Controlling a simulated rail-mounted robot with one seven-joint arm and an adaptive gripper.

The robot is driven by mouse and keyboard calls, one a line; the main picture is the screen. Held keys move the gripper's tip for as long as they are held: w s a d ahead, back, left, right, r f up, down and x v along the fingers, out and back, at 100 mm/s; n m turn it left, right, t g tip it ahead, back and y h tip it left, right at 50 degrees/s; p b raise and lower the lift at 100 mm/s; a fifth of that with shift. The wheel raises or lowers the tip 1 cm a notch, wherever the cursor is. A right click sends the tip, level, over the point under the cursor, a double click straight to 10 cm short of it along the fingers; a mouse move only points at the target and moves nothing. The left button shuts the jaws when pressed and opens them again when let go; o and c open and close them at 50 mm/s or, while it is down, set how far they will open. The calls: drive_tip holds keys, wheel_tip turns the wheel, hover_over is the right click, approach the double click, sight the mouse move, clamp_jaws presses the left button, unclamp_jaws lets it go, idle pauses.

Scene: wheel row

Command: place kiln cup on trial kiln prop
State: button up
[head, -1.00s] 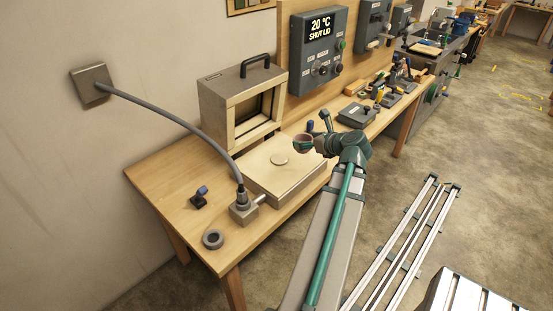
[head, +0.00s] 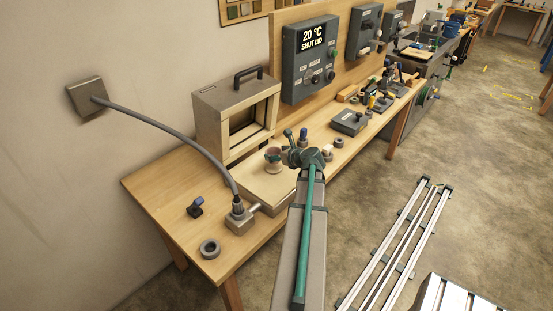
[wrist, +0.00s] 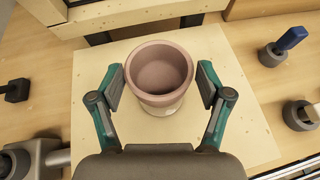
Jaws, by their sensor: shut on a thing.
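The kiln cup (head: 273,154) is a small pinkish-brown cup, upright, at the end of my arm. My gripper (head: 284,150) is shut on it. In the wrist view the cup (wrist: 160,70) sits between the two fingers of my gripper (wrist: 160,86), its open mouth facing the camera. The pale round trial kiln prop (wrist: 163,109) shows just below the cup's rim, mostly hidden by it. It stands on the cream kiln slab (wrist: 240,125). The cup is over the prop; I cannot tell whether they touch.
The open-fronted kiln box (head: 222,110) with a black handle stands just behind the slab. A grey cable fitting (head: 239,219) and a dark ring (head: 209,249) lie at left. Blue-topped pieces (wrist: 290,40) stand right of the slab. A control panel (head: 316,55) reads "20 °C SHUT LID".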

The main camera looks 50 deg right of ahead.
drive_tip(key=shift+w+f+p, duration=0.15)
drive_tip(key=shift+f+p, duration=0.55)
drive_tip(key=shift+f, duration=0.95)
drive_tip(key=shift+f, duration=0.15)
drive_tip(key=o, duration=1.2)
drive_tip(key=shift+c, duration=0.2)
drive_tip(key=b+v, duration=0.3)
drive_tip(key=v, duration=0.9)
